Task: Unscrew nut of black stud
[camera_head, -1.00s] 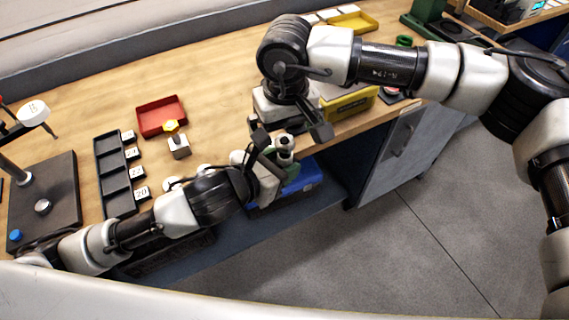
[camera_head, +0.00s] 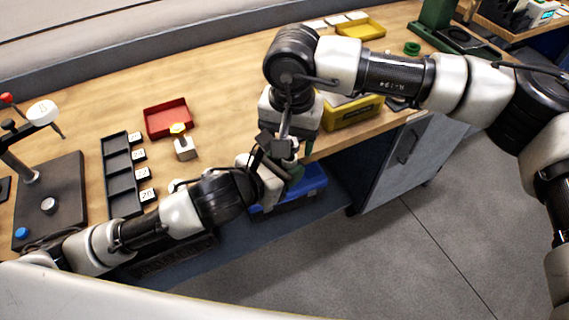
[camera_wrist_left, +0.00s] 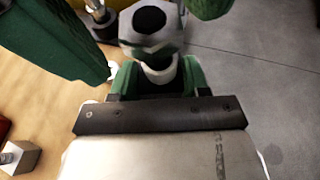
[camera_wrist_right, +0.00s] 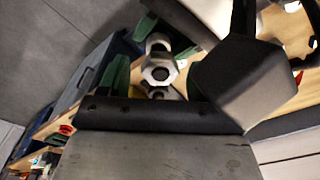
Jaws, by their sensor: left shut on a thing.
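A pale metal hex nut with a black stud end in its middle (camera_wrist_left: 150,22) shows in the left wrist view. It also shows end-on in the right wrist view (camera_wrist_right: 158,73). My left gripper (camera_wrist_left: 158,78) is shut on the pale stud body below the nut, between its green fingertips. My right gripper (camera_wrist_right: 155,82) has its green fingers apart, one on each side of the nut, with gaps visible. In the head view my left gripper (camera_head: 282,172) and my right gripper meet above the bench's front edge, and they hide the stud and nut.
A yellow bin (camera_head: 352,112) stands right of the grippers. A blue box (camera_head: 300,190) is below the edge.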

